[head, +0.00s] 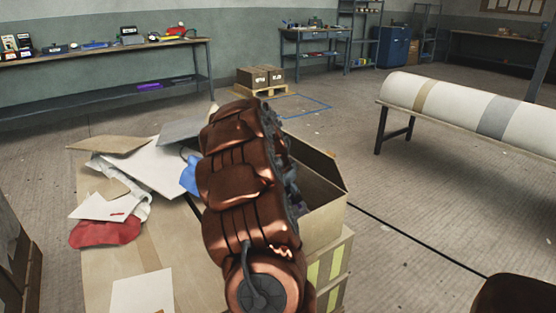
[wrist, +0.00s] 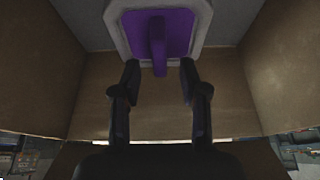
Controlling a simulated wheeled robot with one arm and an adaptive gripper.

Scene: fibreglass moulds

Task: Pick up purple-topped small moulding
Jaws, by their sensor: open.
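The purple-topped small moulding (wrist: 180,30) shows at the top of the wrist view. It has a pale grey rim, a purple face and a purple upright piece in its middle. In the head view my arm covers the gripper and most of the box (head: 322,212); the moulding cannot be made out clearly there.
The box walls stand close around my gripper. Cardboard sheets (head: 112,144), white sheets and a red cloth (head: 105,233) lie left of my arm. A long white roll (head: 455,106) on a stand is at right. A workbench (head: 100,52) is at back left. Floor between is open.

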